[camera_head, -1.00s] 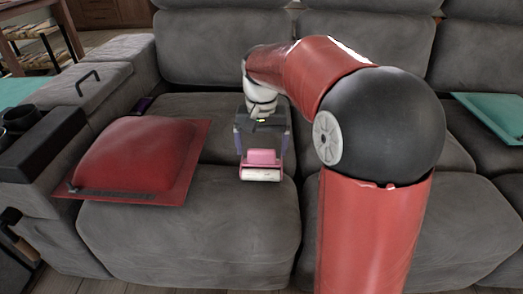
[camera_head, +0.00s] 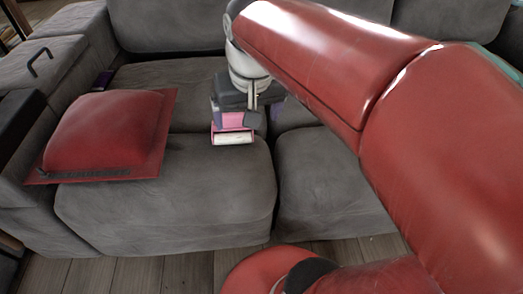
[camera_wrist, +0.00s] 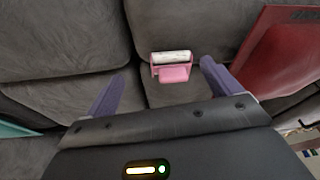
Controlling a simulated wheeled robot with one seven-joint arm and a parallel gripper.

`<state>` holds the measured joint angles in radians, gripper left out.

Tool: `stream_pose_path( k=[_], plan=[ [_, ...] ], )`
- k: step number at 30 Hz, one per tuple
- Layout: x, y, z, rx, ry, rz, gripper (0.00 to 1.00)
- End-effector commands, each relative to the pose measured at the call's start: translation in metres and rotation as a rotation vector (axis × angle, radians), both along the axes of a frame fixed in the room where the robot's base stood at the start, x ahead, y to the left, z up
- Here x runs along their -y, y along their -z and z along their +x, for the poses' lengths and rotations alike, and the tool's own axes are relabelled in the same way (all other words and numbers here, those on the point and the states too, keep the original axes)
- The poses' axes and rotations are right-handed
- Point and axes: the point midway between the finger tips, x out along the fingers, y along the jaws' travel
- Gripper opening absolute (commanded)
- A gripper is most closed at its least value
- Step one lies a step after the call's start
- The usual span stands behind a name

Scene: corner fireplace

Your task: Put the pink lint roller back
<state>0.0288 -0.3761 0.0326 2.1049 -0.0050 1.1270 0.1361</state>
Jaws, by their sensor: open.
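The pink lint roller (camera_head: 233,129) with its white roll lies on the grey sofa seat, near the front of the left cushion. In the wrist view the lint roller (camera_wrist: 173,66) shows beyond my fingertips, nearer the right finger, with a gap to each finger. My gripper (camera_wrist: 164,70) is open, with purple fingers spread wide and nothing between them. In the head view my gripper (camera_head: 245,108) is just behind and above the roller and partly hides it. I cannot tell the exact height above the seat.
A red cushion (camera_head: 105,132) lies on the seat left of the roller. A teal item shows at the far right edge. The seat front right of the roller is clear.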

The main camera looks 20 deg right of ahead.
Motion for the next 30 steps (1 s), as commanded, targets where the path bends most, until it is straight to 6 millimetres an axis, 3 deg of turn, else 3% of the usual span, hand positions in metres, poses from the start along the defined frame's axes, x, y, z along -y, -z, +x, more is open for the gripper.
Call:
stream_pose_path(
  k=[1, 3, 9, 22, 30],
  plan=[
    [0.0, 0.007, -0.022, 0.044, -0.025, -0.006, 0.9],
    [0.0, 0.019, -0.044, 0.095, -0.057, -0.015, 0.9],
    [0.001, 0.047, -0.08, 0.188, -0.114, -0.031, 0.9],
    [0.001, 0.052, -0.087, 0.205, -0.127, -0.035, 0.9],
    [0.001, 0.003, -0.087, 0.205, -0.126, -0.034, 0.9]
  ],
)
